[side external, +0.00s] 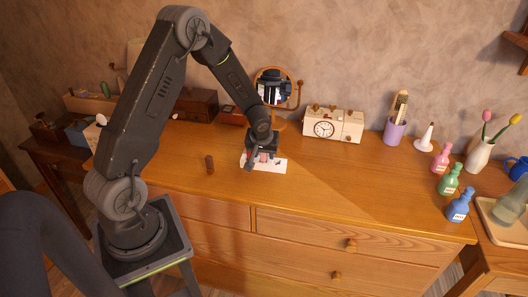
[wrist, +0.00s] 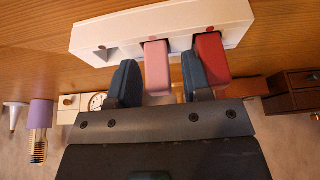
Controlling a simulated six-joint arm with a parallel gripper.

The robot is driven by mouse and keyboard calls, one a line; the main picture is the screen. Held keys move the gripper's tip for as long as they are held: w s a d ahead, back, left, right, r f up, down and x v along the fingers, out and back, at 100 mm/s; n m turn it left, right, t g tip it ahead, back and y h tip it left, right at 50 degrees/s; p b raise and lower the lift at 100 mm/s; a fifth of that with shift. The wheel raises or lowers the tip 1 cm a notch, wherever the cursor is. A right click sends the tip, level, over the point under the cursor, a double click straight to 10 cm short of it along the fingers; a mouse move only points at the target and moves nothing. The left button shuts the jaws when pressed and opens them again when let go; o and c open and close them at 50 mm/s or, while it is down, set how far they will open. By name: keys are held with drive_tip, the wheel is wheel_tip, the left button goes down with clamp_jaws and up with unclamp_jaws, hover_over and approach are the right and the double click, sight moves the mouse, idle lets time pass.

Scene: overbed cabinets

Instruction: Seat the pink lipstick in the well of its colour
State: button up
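The pink lipstick (wrist: 157,68) stands at the middle well of the white holder (wrist: 82,38), by a pink dot; it looks seated there, though its lower end is hidden. My gripper (wrist: 160,82) has one finger on each side of it. A gap shows between the lipstick and the right finger; the left finger looks close to it or touching. In the side external view my gripper (side external: 262,157) is low over the holder (side external: 280,167). A red lipstick (wrist: 211,55) stands in the right well, just beyond the right finger. The left well looks empty.
A brown cylinder (side external: 210,164) stands on the dresser left of the holder. A clock (side external: 323,129), round mirror (side external: 272,88) and purple cup (side external: 394,132) stand behind. Pink, green and blue bottles (side external: 459,207) are at right. The dresser top between is clear.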

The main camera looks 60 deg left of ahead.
drive_tip(key=shift+o, duration=0.3)
drive_tip(key=shift+r, duration=0.1)
drive_tip(key=v, duration=1.3)
drive_tip(key=shift+d+r, duration=0.2)
drive_tip(key=shift+s, duration=0.15)
